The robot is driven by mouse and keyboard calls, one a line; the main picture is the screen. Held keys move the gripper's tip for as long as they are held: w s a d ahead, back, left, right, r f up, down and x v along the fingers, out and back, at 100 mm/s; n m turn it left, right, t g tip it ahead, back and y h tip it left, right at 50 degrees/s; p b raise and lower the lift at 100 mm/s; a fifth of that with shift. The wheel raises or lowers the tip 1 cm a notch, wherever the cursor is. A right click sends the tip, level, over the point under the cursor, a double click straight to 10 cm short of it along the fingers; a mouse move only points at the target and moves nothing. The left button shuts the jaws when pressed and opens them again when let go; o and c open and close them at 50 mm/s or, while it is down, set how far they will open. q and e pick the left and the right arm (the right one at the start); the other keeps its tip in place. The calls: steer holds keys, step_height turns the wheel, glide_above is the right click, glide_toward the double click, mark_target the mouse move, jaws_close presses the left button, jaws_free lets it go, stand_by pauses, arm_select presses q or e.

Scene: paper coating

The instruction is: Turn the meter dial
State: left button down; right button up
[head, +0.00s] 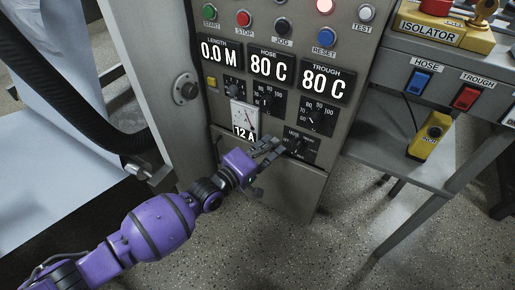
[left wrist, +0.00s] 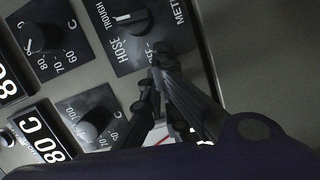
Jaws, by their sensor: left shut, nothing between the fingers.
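The meter dial (head: 299,145) is a dark knob on a dark plate at the lower right of the grey control panel. In the left wrist view its knob (left wrist: 132,19) is near the top, with the labels "HOSE", "TROUGH" and part of "METER" around it. My left gripper (head: 276,148) is shut and empty, just left of the dial in the head view. Its fingertips (left wrist: 154,66) are just below the knob in the left wrist view and look apart from it. My right gripper is out of view.
Two more knobs (head: 266,98) (head: 313,115) sit above the dial, beneath lit displays (head: 326,80). A gauge (head: 243,116) reading 12 A is to the left. A grey side table (head: 372,148) with switches stands at right. The floor in front is clear.

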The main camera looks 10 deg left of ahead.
mark_target(297, 149)
arm_select(q)
steer(key=shift+s+d, duration=0.3)
steer(key=shift+d, duration=0.65)
steer(key=shift+f, duration=0.1)
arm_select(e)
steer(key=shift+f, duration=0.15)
arm_select(q)
steer(key=shift+d+f+n+b, duration=0.1)
steer(key=shift+d+n+b, duration=0.1)
steer(key=shift+n+b, duration=0.2)
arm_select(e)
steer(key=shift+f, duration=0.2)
